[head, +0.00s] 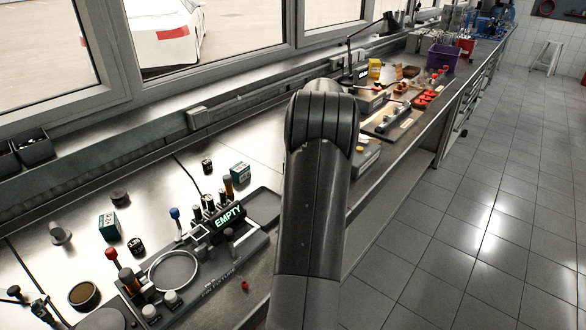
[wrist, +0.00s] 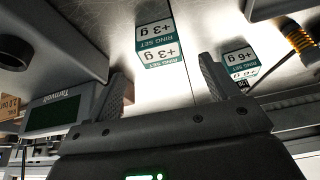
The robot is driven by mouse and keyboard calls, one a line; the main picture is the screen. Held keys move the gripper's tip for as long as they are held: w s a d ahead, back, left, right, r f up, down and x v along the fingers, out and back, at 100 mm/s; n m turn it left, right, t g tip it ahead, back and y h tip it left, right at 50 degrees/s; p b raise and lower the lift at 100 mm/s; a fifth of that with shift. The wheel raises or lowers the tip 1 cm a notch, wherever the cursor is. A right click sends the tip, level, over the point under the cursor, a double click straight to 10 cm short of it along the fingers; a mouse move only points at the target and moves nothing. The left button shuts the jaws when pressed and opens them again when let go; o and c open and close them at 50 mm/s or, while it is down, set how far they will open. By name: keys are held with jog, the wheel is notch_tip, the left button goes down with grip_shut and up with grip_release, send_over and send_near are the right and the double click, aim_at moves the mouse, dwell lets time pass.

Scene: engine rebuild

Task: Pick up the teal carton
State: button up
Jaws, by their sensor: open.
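Two teal-and-white cartons stand on the metal bench in the head view, one at the left (head: 109,225) and one nearer my arm (head: 240,172). In the wrist view, a teal carton marked "+3 g RING SET" (wrist: 158,45) lies ahead of my gripper (wrist: 163,84), roughly in line with the gap between the fingers. A second teal carton marked "+6 g" (wrist: 238,62) is to the right, beyond the right finger. My gripper is open and nothing is between its fingers. In the head view my arm hides the gripper.
A scale-like device with a lit "EMPTY" display (head: 229,216) and a round pan (head: 173,271) stands at the front of the bench. Small dark cylinders and colored-knob tools surround it. A dark-screened device (wrist: 55,115) is close to the left finger.

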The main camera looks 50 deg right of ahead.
jog(key=x, duration=0.7)
jog(key=shift+w+d, duration=0.1)
jog(key=shift+w, duration=0.05)
jog(key=shift+c, duration=0.3)
jog(key=c, duration=1)
jog(key=shift+r, duration=0.1)
